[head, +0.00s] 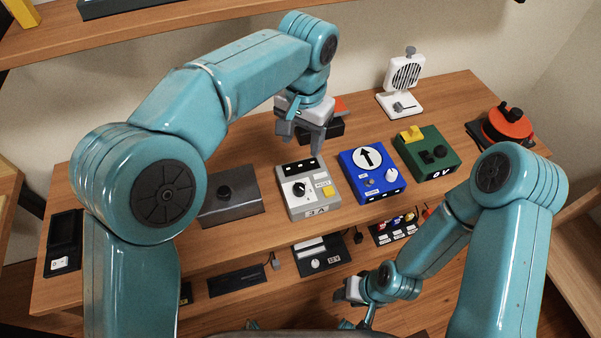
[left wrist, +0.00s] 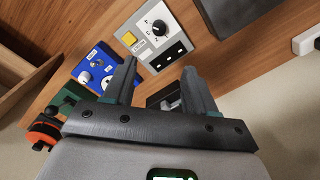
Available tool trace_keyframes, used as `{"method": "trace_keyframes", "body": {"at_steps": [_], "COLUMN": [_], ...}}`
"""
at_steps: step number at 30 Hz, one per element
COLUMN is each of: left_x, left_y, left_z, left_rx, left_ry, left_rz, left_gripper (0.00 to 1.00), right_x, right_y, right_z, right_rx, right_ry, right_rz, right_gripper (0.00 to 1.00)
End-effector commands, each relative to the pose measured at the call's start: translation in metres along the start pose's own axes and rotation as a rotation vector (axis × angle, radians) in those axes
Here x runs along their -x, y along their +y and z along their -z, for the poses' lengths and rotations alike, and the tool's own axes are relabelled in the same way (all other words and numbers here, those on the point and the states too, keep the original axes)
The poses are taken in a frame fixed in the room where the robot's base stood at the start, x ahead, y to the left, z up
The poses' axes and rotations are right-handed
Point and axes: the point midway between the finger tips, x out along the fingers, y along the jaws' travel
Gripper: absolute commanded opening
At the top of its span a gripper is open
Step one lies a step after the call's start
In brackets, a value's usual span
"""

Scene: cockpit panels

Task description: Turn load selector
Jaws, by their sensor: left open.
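A grey panel box (head: 306,190) stands on the table with a black rotary knob (head: 299,188) on a white dial, a yellow button and black sockets. The left wrist view shows the same knob (left wrist: 159,27) and its dial marks. A blue box (head: 371,174) with a white arrow dial stands to its right. I cannot read which is labelled load selector. My left gripper (head: 304,143) is open and empty, above and behind the grey box; its fingers (left wrist: 160,70) are apart from the knob. My right gripper (head: 349,291) is low at the front, its jaws unclear.
A dark grey box (head: 232,197) with a black knob stands left, a green box (head: 427,153) right. A white fan-like device (head: 403,83) and a red round device (head: 506,126) stand farther back and right. Several panels lie on a lower shelf.

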Motion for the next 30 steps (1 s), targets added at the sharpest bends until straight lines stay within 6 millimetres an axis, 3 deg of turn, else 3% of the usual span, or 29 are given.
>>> {"method": "trace_keyframes", "body": {"at_steps": [5, 21, 30], "left_x": [-0.013, -0.132, -0.161], "left_y": [0.002, 0.005, 0.004], "left_z": [-0.005, -0.006, -0.003], "left_rx": [0.000, 0.001, 0.001], "left_ry": [-0.001, -0.003, 0.000], "left_rz": [0.000, 0.000, 0.000], "left_gripper": [0.56, 0.56, 0.56], "right_x": [-0.002, -0.004, -0.003], "right_y": [0.001, 0.002, 0.001], "right_z": [0.000, 0.000, 0.000], "right_rx": [0.000, 0.000, 0.000], "right_ry": [-0.001, -0.001, 0.000], "right_rz": [0.000, 0.000, 0.000], "right_gripper": [0.43, 0.43, 0.43]}}
